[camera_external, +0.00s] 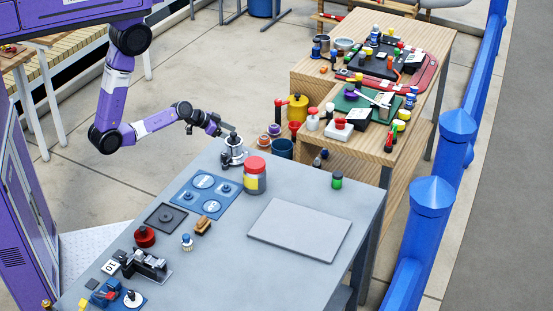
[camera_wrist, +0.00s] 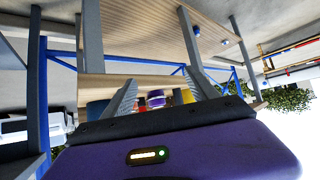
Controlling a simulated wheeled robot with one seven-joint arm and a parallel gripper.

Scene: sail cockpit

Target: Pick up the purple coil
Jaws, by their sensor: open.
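A small purple round thing (camera_external: 351,91), which looks like the purple coil, lies on the green mat (camera_external: 343,103) on the wooden bench. My gripper (camera_external: 229,129) is to its left, well apart from it, above the far left corner of the grey table. In the wrist view the two grey fingers of my gripper (camera_wrist: 159,90) stand apart with nothing held. A purple round thing (camera_wrist: 156,98) shows in the gap beyond them, among colored things. I cannot tell for sure whether it is the same coil.
A silver pot-like thing (camera_external: 233,152) stands just below my gripper. A red-lidded jar (camera_external: 254,178) is near it. A yellow container (camera_external: 298,107) and a blue cup (camera_external: 282,149) stand by the near end of the bench. A grey plate (camera_external: 300,233) lies on the grey table (camera_external: 215,270).

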